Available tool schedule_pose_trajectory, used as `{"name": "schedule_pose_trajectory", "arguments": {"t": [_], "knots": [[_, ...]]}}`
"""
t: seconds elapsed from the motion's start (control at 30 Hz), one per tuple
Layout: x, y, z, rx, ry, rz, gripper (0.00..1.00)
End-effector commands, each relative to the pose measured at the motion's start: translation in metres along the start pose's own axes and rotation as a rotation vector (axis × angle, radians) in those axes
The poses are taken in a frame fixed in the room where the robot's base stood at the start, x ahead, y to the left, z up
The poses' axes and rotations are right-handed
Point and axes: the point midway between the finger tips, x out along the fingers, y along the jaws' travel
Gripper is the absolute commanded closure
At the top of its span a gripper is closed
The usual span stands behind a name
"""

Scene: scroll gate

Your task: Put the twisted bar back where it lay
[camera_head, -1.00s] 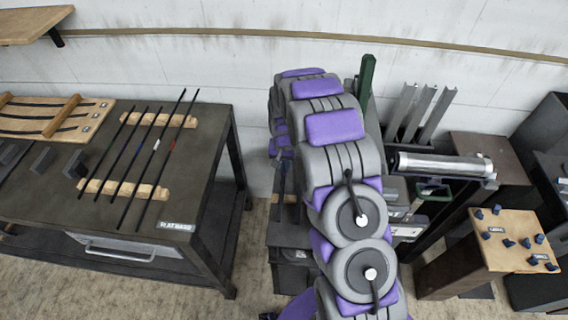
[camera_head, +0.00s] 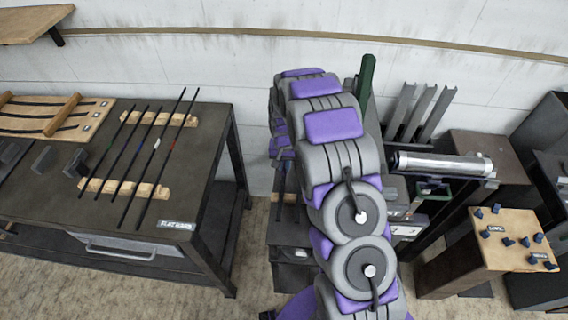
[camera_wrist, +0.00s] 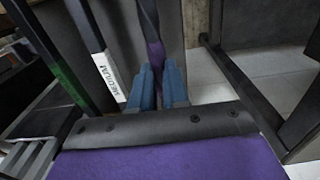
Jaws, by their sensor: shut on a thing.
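In the wrist view my gripper (camera_wrist: 160,88) has two blue fingers, shut on a dark, narrow bar (camera_wrist: 149,20) that has a purple section just above the fingertips. Whether it is twisted is hard to see. The bar runs up out of the picture, and its other end is hidden by the gripper. In the head view my own grey and purple arm hides the gripper. A thin dark upright piece left of the arm may be part of the held bar, but I cannot tell.
Several thin bars (camera_head: 130,160) lie across wooden rests on a dark table (camera_head: 205,165) at left, labelled for flat bars. A pegged wooden block (camera_head: 490,255) stands right.

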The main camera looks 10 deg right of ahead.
Motion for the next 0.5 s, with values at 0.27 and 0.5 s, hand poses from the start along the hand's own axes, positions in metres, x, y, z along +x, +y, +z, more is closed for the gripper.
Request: {"name": "schedule_pose_trajectory", "arguments": {"t": [0.27, 0.5], "knots": [[0.0001, -0.0001, -0.0005, 0.000, 0.001, 0.000, 0.64], [0.0004, -0.0001, -0.0004, 0.000, 0.000, 0.000, 0.56]]}}
